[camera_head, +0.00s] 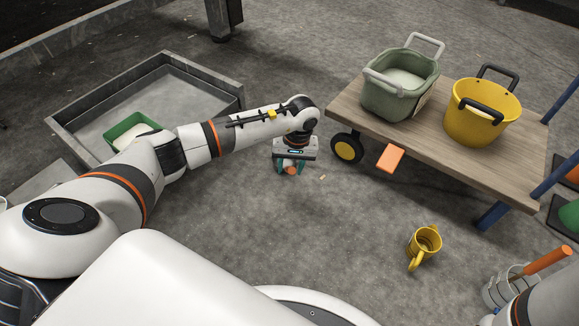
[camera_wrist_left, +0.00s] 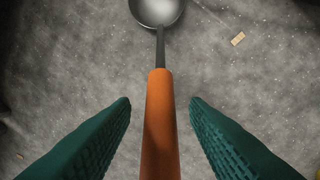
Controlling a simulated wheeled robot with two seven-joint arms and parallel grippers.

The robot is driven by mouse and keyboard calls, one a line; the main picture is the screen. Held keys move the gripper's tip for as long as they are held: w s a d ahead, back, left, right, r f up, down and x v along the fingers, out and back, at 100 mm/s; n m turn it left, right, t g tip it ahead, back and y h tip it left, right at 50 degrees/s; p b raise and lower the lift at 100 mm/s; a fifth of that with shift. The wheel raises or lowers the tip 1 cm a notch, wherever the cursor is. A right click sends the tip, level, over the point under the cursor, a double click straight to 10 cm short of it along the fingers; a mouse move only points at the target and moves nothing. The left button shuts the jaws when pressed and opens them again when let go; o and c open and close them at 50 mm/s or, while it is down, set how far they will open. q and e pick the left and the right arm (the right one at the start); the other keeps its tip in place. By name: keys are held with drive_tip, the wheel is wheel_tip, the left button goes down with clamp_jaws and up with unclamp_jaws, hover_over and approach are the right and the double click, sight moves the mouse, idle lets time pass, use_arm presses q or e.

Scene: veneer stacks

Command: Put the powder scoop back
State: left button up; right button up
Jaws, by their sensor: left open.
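The powder scoop (camera_wrist_left: 160,120) has an orange handle, a thin dark shank and a round metal bowl. In the left wrist view its handle runs between the two teal fingers of my left gripper (camera_wrist_left: 160,103), with a gap on each side. My left gripper (camera_head: 291,170) is open and points down at the floor, left of the cart. In the head view only a bit of orange shows between the fingers; the rest of the scoop is hidden there.
A wooden-topped cart (camera_head: 465,165) carries a sage-green tub (camera_head: 390,100) of pale powder and a yellow bucket (camera_head: 475,125). A yellow mug (camera_head: 427,240) stands on the floor. A grey basin (camera_head: 220,105) and a green tray (camera_head: 120,128) are left.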

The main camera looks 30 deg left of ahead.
use_arm(q)
wheel_tip(320, 180, up, 9)
drive_tip(key=d+p, duration=0.1)
drive_tip(key=p, duration=0.4)
drive_tip(key=shift+w+r, duration=0.2)
drive_tip(key=shift+w, duration=0.1)
